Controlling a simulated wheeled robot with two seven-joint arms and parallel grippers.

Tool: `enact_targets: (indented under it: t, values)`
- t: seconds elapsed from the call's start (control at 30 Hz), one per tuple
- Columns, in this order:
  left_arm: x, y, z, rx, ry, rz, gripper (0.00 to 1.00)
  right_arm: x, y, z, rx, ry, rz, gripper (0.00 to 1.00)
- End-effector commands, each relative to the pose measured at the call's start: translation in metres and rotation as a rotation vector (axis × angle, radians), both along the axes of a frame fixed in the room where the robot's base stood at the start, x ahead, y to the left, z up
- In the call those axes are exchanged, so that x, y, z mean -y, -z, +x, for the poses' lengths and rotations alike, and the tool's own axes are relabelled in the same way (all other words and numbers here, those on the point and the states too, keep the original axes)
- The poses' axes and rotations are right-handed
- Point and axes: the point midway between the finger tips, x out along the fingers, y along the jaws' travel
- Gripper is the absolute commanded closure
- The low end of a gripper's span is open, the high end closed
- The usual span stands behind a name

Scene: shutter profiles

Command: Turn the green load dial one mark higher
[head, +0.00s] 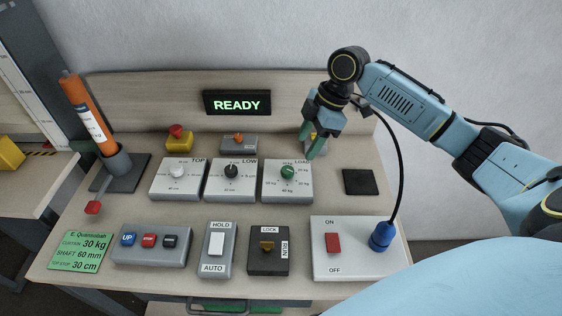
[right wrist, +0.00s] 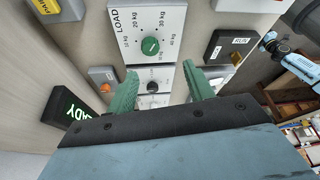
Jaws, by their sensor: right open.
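The green load dial (head: 288,171) sits on the white LOAD panel (head: 273,192), the right one of three dial panels. In the right wrist view the dial (right wrist: 150,46) shows ringed by kg marks; its exact setting is too small to read surely. My right gripper (head: 314,143) is open and empty, above and behind the LOAD panel, apart from the dial. In the right wrist view its green fingers (right wrist: 163,78) stand apart, with the dial beyond their tips. My left gripper is not in view.
The TOP (head: 178,187) and LOW (head: 230,190) panels stand left of the LOAD panel. In front are the HOLD/AUTO switch (head: 217,250), LOCK/RUN box (head: 268,262) and ON/OFF panel (head: 340,262). A READY display (head: 237,103) is behind. A note card (head: 81,251) lies front left.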

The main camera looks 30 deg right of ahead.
Motion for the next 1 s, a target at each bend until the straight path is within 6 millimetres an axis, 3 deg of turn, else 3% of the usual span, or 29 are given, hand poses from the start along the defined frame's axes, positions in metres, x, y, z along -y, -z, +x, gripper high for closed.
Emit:
enact_targets:
  t: [0.1,0.27,0.8,1.0]
  values:
    - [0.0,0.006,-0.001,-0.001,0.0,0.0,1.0,0.015,-0.017,0.007,0.012,-0.017,0.016,0.48]
    - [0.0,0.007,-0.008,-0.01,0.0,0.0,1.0,0.016,-0.016,0.01,0.016,-0.025,0.028,0.48]
    - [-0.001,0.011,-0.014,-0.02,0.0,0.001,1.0,-0.023,0.079,0.019,0.015,-0.024,0.027,0.48]
    - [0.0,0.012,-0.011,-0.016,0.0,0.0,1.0,-0.029,0.097,0.022,0.017,-0.023,0.025,0.48]
